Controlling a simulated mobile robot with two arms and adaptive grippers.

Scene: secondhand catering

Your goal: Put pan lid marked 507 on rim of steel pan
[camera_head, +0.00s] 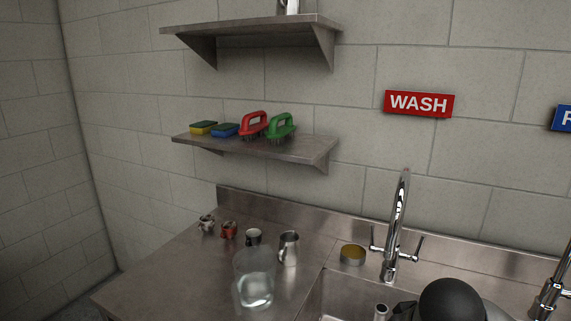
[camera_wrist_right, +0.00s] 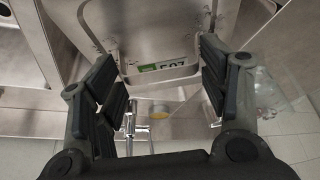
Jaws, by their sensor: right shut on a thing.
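The steel pan lid (camera_wrist_right: 150,28) fills the upper middle of the right wrist view. The exact contact is hard to see. In the head view only dark parts of my right arm show at the bottom right, over the sink. I cannot make out the steel pan in either view. My left gripper is in neither view.
The steel sink (camera_head: 340,296) has a chrome tap (camera_head: 397,225) and a yellow-topped tin (camera_head: 352,254) at its back edge. A clear container (camera_head: 255,280), a steel jug (camera_head: 289,248) and small cups stand left. A shelf (camera_head: 310,149) holds brushes and sponges.

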